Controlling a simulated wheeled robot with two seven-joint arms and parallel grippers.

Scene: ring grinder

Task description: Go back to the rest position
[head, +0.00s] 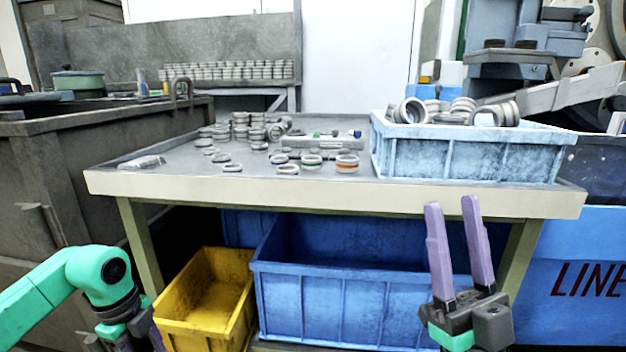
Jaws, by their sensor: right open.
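My right gripper (456,225) is in front of the table at the right. Its two purple fingers point up and stand apart, with nothing between them. Its fingertips overlap the table's front edge in the picture. My left arm comes in at the lower left; its gripper is mostly cut off by the bottom edge, so I cannot tell the state of its fingers.
The table (330,196) bears several metal rings (232,168) and a light blue crate (470,155) of rings. Below are a yellow bin (205,335) and a blue bin (340,300). A dark cabinet (60,190) stands left, a machine (510,70) at the back right.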

